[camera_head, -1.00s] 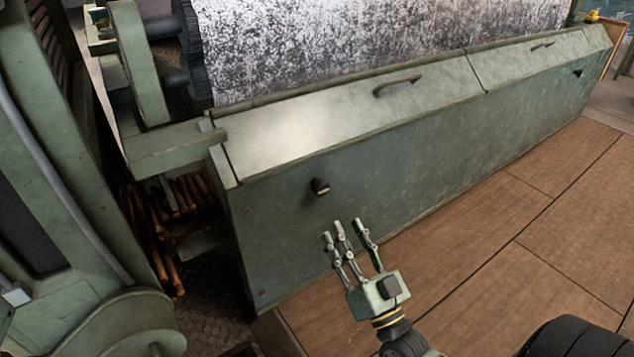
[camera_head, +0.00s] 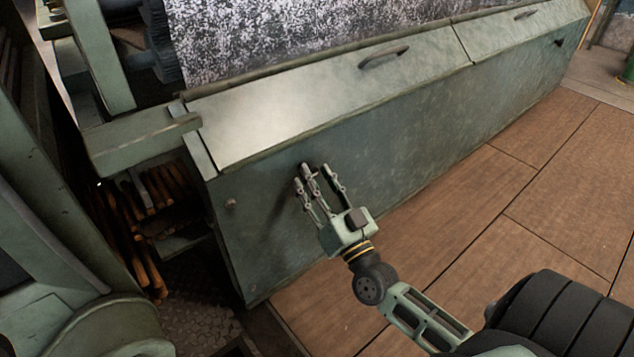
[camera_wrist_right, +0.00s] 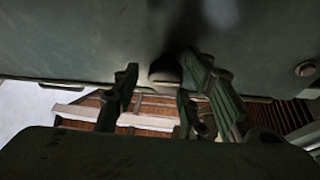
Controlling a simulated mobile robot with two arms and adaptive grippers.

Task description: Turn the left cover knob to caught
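The left cover knob is hidden behind my right gripper's fingers in the head view. In the right wrist view the small dark knob (camera_wrist_right: 165,70) shows on the green panel, between the spread fingers. My right gripper (camera_head: 312,176) is open, with its fingers pointing at the front panel (camera_head: 400,155) of the long green cover. It also shows in the right wrist view (camera_wrist_right: 160,90), with fingers on both sides of the knob. I cannot tell whether any finger touches it. My left gripper is not in view.
The cover's sloped lid (camera_head: 310,95) carries a dark handle (camera_head: 384,57). A second dark knob (camera_head: 559,42) sits at the far right of the panel. A speckled roll (camera_head: 270,35) lies behind. The brown floor (camera_head: 480,190) in front is clear.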

